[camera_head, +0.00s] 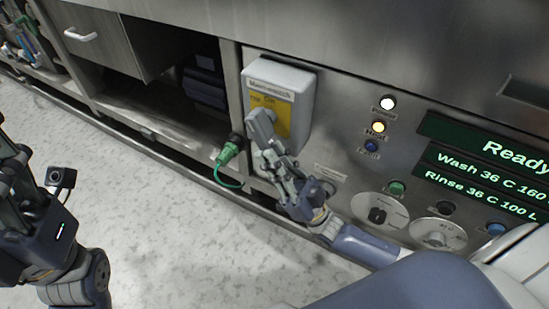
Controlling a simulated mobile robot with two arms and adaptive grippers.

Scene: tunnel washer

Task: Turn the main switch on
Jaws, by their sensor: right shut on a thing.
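The main switch (296,78) is a grey box on the steel machine front, with its name on top and a yellow plate (262,99) with partly covered "On" lettering. My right gripper (263,124) is at the lower part of the yellow plate. It is shut on the switch knob, which its fingers hide, so I cannot read the knob's angle. My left gripper (12,165) is at the left edge, away from the switch and partly cut off.
A green plug (229,152) with a green cable sits just left of my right gripper. Open shelves are at left; the floor is clear.

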